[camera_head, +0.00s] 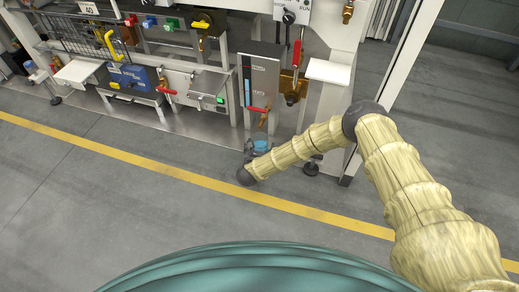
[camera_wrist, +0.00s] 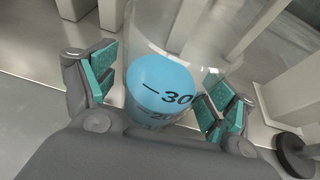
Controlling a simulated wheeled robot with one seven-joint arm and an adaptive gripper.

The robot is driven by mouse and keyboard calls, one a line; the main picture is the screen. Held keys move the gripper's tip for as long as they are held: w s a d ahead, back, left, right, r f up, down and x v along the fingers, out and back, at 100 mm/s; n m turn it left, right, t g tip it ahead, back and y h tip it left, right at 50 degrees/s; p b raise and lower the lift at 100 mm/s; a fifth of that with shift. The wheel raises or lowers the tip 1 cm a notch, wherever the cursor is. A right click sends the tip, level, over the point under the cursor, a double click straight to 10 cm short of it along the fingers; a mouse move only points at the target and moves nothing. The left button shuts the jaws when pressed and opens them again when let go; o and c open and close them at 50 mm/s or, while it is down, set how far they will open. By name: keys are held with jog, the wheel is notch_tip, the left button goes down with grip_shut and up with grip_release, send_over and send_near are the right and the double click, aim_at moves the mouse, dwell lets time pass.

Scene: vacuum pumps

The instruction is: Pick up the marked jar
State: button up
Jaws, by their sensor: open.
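The jar's lower part is hidden behind the gripper body. In the head view only a small blue patch of the jar (camera_head: 261,146) shows at the end of my arm, beside my gripper (camera_head: 256,150), near the rack's foot.
A grey panel with a blue gauge and red-handled valve (camera_head: 260,108) stands just behind. A white rack leg and dark round foot (camera_head: 311,169) are close on the right. A yellow floor line (camera_head: 200,181) runs in front, with clear floor around it.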

jog(key=c, duration=1.4)
jog(key=shift+r, duration=0.15)
